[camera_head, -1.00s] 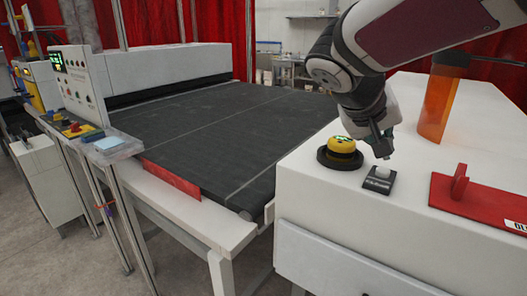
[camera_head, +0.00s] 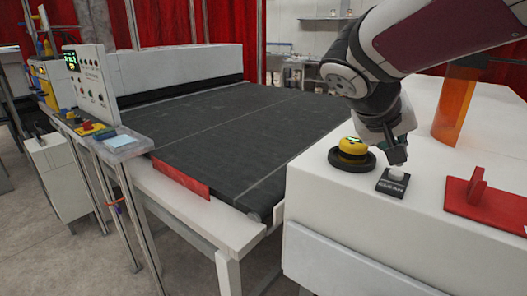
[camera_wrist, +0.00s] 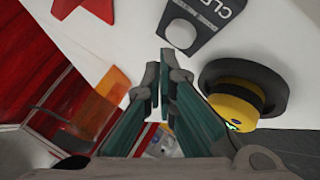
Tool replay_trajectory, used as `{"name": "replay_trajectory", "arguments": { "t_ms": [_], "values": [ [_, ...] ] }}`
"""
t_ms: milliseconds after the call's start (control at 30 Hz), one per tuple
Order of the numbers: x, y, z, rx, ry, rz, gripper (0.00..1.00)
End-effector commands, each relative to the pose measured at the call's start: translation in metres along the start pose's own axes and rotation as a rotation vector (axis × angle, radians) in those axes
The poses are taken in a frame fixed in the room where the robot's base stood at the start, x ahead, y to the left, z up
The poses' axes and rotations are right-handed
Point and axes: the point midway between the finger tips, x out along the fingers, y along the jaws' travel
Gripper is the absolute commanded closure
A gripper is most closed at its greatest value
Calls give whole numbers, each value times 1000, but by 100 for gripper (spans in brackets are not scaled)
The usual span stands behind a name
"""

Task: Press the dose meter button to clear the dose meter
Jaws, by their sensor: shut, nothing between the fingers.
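The dose meter button is a white round knob (camera_head: 396,173) on a small black base (camera_head: 391,186) with white lettering, on the white cabinet top. The knob also shows in the wrist view (camera_wrist: 181,33), on its black base (camera_wrist: 212,18). The dose meter is a yellow puck (camera_head: 352,147) with a lit display, in a black round holder left of the button; it shows in the wrist view (camera_wrist: 235,112) at right. My gripper (camera_head: 398,158) is shut and empty, pointing down just above the knob. I cannot tell whether the fingertips touch it. The fingertips (camera_wrist: 164,58) also show in the wrist view.
A red plate with an upright handle (camera_head: 490,205) lies right of the button. An orange translucent piece (camera_head: 455,105) stands behind. A dark conveyor belt (camera_head: 240,140) runs left of the cabinet, with a control panel (camera_head: 90,75) at far left.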

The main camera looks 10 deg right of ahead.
Motion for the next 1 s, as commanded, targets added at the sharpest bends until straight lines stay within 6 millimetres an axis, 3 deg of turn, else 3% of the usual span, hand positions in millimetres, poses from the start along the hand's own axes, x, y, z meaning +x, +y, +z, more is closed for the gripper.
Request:
{"name": "replay_trajectory", "arguments": {
  "t_ms": [1000],
  "values": [
    [6, -4, 4, 0, 0, 0, 100]
  ]
}}
